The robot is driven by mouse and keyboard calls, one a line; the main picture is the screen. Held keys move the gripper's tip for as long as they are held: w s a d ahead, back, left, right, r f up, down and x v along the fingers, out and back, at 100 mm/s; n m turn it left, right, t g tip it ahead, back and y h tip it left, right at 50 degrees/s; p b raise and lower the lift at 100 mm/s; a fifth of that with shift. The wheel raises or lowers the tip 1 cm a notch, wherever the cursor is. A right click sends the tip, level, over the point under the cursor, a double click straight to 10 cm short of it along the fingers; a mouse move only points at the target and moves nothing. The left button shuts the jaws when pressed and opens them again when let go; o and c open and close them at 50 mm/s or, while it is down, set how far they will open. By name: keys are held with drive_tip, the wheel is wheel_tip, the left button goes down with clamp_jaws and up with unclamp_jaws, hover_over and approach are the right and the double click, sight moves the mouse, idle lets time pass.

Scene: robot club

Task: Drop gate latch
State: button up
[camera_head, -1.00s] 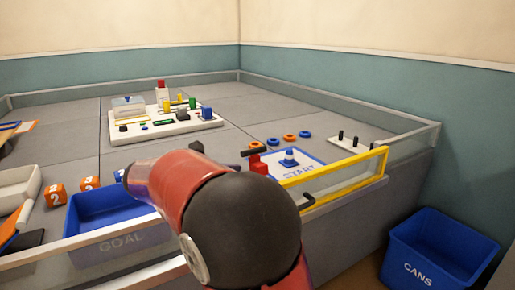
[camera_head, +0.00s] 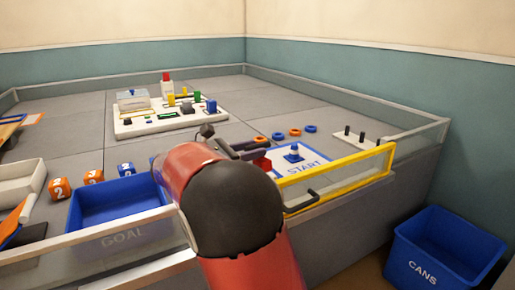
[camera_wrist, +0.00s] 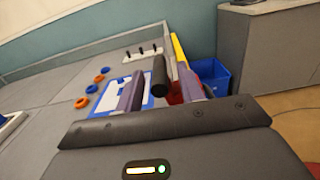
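The gate latch (camera_head: 262,163) is a red block with a black handle, beside the yellow-framed gate (camera_head: 338,162) in the head view. In the wrist view the black handle (camera_wrist: 159,76) stands between my two purple-grey fingertips, with gaps seen on both sides. Red of the latch (camera_wrist: 175,97) shows behind the right finger. My gripper (camera_head: 247,149) is open at the latch; it also shows in the wrist view (camera_wrist: 160,92). My red and black arm hides part of the table edge. The gate stands upright. I cannot tell whether a finger touches the handle.
A START mat (camera_head: 311,168) with a blue peg piece (camera_head: 293,154) lies behind the gate. Orange and blue rings lie beyond it. A blue GOAL bin (camera_head: 118,212) is at left, and a blue CANS bin (camera_head: 440,255) stands on the floor at right. A clear wall edges the table.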

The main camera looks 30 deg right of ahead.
drive_tip(key=shift+d, duration=1)
drive_tip(key=shift+c, duration=0.5)
clamp_jaws()
